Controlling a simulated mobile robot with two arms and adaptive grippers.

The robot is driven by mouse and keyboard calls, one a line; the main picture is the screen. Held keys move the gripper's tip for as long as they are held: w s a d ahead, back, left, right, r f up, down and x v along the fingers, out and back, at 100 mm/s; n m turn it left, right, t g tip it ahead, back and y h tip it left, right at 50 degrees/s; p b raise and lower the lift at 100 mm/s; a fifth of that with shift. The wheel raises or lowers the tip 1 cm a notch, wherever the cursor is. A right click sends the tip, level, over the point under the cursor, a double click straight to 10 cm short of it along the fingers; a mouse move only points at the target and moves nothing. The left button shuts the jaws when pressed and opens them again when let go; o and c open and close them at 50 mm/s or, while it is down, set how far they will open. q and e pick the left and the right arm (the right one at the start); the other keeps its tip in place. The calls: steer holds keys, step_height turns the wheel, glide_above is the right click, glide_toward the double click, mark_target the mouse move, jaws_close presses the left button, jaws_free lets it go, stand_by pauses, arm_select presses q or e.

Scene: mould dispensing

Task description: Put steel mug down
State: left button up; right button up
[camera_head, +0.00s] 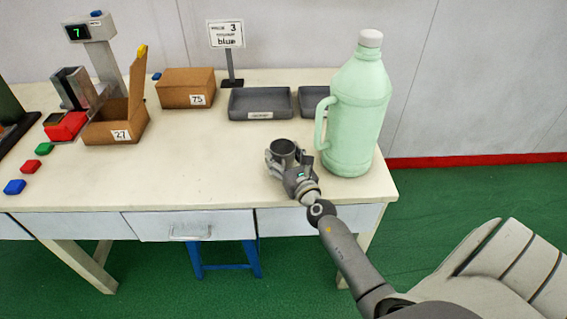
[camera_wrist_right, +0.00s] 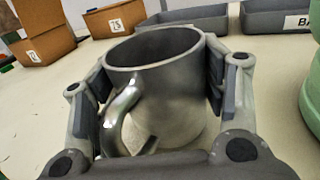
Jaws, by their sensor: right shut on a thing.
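The steel mug (camera_head: 285,148) is upright near the front right part of the cream table, left of the green jug. My right gripper (camera_head: 288,166) is shut on the mug, with its fingers on both sides of the body. In the right wrist view the grey metal mug (camera_wrist_right: 160,95) fills the middle, its handle toward the camera, between the gripper's dark pads. Its base is hidden by the gripper, so I cannot tell whether it touches the table. My left gripper is not in view.
The large green jug (camera_head: 357,110) stands close on the right. Grey trays (camera_head: 260,103), a sign (camera_head: 226,36) and cardboard boxes (camera_head: 187,88) are at the back. Red, green and blue blocks (camera_head: 15,187) lie at the left. The table's middle (camera_head: 190,155) is clear.

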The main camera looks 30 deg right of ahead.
steer(key=shift+f, duration=0.3)
steer(key=shift+f, duration=0.15)
steer(key=o, duration=1.1)
steer(key=shift+r, duration=0.3)
steer(key=s, duration=0.3)
steer(key=s+a, duration=0.1)
steer(key=s, duration=0.3)
steer(key=s+a, duration=0.1)
steer(key=s, duration=0.2)
steer(key=shift+s+f+b, duration=0.25)
steer(key=shift+s+b, duration=0.05)
steer(key=shift+b, duration=0.05)
steer(key=shift+s+r, duration=0.1)
steer(key=shift+s, duration=0.55)
